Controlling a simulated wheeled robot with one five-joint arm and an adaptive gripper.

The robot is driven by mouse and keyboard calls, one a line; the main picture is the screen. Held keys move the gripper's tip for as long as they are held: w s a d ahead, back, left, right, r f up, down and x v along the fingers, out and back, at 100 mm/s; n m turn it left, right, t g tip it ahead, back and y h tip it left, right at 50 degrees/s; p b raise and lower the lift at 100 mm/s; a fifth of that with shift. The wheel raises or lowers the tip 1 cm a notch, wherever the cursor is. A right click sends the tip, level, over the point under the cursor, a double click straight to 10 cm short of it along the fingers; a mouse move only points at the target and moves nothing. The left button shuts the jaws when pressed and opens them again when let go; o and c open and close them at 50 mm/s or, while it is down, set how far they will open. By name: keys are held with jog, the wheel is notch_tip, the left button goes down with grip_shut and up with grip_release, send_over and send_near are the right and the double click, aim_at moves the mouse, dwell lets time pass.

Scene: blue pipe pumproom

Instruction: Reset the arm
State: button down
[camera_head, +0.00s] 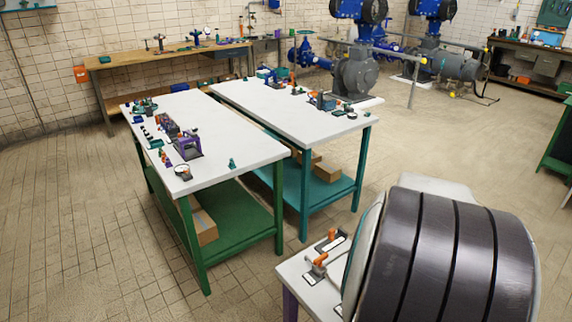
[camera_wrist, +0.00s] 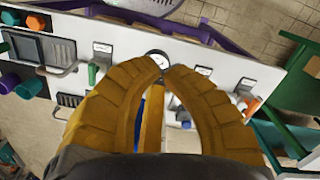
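My gripper (camera_wrist: 164,74) shows in the wrist view as two ribbed, yellow-brown fingers. They arch toward each other and their tips meet or nearly meet, with nothing seen between the tips. The fingers are over a white board (camera_wrist: 125,29) fitted with small devices. A round gauge (camera_wrist: 157,57) lies just past the tips in the picture; I cannot tell the distance to it. In the head view a large dark banded part of my arm fills the lower right, and the gripper is not seen there.
A white-topped bench (camera_head: 232,150) with green legs and another white-topped bench (camera_head: 285,108) with teal legs hold small devices. A small table (camera_head: 290,272) is partly behind my arm. Blue pumps (camera_head: 357,12) stand at the back. The tiled floor (camera_head: 85,230) at left is clear.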

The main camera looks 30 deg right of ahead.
jog(key=w+a+r+n+t, duration=0.2)
jog(key=a+n, duration=0.3)
jog(key=a, duration=0.3)
jog(key=w+a+r+n+t, duration=0.2)
jog(key=w+a+r+n, duration=0.3)
jog(key=a, duration=0.3)
jog(key=shift+a+n+h, duration=0.15)
jog(key=shift+n+h, duration=0.15)
jog(key=shift+n, duration=0.4)
